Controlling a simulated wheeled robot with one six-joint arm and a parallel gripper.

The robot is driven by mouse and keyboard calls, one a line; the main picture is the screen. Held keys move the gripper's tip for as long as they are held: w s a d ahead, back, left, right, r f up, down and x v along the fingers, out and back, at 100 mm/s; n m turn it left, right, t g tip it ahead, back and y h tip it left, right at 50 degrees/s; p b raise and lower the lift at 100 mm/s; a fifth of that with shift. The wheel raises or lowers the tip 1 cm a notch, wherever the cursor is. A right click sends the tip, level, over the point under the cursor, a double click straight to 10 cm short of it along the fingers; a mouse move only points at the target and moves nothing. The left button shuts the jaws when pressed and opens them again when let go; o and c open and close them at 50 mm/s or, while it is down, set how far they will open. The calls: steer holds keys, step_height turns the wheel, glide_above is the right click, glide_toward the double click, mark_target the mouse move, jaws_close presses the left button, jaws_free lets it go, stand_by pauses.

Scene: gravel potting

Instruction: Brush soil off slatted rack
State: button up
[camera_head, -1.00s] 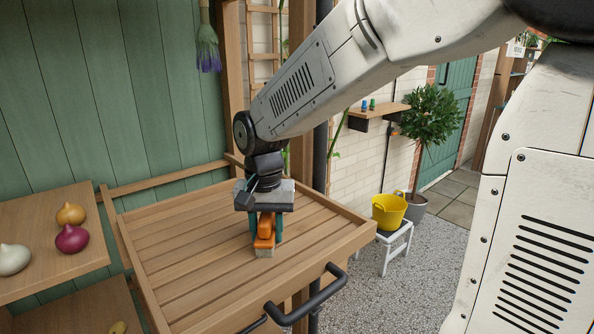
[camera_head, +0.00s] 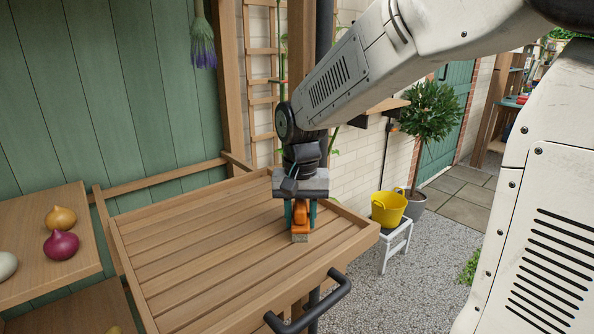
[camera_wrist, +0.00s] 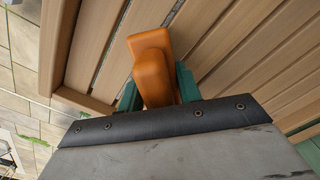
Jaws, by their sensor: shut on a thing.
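The slatted rack (camera_head: 190,262) is a wooden tray of slats with a raised rim, and it fills the middle of the head view. My gripper (camera_head: 301,212) is shut on an orange-handled brush (camera_head: 300,236) with pale bristles pointing down. The brush is over the right part of the rack, near its right rim; its bristles look at or just above the slats. In the wrist view the orange handle (camera_wrist: 153,68) sits between the green fingers, with slats (camera_wrist: 215,35) around it. I see no clear soil on the slats; the bristle tips are hidden in the wrist view.
A wooden shelf (camera_head: 40,235) at left holds several onions. A black handle (camera_head: 318,303) sticks out from the rack's front. A yellow bucket (camera_head: 389,208) stands on a white stool at right, beside a potted tree (camera_head: 430,112). Gravel ground lies clear to the right.

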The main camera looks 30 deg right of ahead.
steer(key=shift+w+d, duration=0.2)
steer(key=shift+d, duration=0.6)
steer(key=shift+r, duration=4.15)
